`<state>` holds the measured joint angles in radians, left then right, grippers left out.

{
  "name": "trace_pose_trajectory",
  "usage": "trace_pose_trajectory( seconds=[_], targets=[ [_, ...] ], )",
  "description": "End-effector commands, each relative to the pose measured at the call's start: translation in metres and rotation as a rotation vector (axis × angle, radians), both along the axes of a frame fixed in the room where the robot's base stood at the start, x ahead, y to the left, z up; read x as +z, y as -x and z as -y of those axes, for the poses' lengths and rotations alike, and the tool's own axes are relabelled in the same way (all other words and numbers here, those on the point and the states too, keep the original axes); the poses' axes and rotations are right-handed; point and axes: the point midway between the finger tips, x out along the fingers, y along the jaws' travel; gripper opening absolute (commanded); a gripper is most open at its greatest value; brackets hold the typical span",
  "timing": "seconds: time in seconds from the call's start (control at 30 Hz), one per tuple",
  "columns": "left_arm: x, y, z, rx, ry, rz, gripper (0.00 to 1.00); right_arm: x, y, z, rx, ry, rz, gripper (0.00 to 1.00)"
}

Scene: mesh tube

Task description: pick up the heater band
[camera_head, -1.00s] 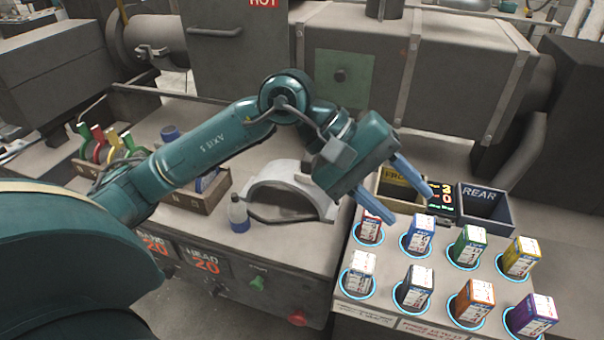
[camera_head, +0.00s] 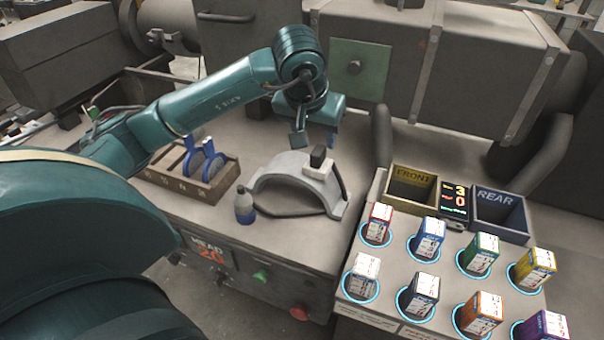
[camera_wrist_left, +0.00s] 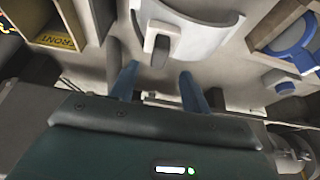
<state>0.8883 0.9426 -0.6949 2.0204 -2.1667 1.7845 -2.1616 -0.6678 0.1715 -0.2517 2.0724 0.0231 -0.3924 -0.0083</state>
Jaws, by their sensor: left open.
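The heater band (camera_head: 282,175) is a pale grey half-ring, standing arched on the bench with a dark-topped block (camera_head: 319,158) on its right side. It also shows in the left wrist view (camera_wrist_left: 208,28), at the top. There its block (camera_wrist_left: 160,36) lies ahead of the fingers. My left gripper (camera_head: 325,138) is above and behind the band, its fingers partly hidden in the head view. In the left wrist view the left gripper (camera_wrist_left: 158,84) is open, with nothing between its fingers. The fingers look apart from the band. My right gripper is not in view.
A wooden rack (camera_head: 205,190) holding blue rings is farther left. The FRONT bin (camera_head: 409,205) and REAR bin (camera_head: 520,227) stand right, behind several coloured boxes in ringed holes.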

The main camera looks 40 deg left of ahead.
Motion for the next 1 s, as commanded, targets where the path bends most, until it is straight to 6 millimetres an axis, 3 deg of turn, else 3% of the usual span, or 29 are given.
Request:
trace_pose_trajectory(
  seconds=[0.4, 0.67, 1.0],
  targets=[
    [-0.047, -0.016, -0.003, -0.001, 0.003, -0.003, 0.47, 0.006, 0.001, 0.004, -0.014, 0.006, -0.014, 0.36],
    [-0.05, -0.018, -0.003, -0.002, 0.001, 0.0, 0.47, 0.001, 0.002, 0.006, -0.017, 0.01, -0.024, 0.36],
    [-0.05, -0.018, -0.003, -0.002, 0.002, -0.001, 0.21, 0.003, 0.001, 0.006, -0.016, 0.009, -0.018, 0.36]
  ],
)
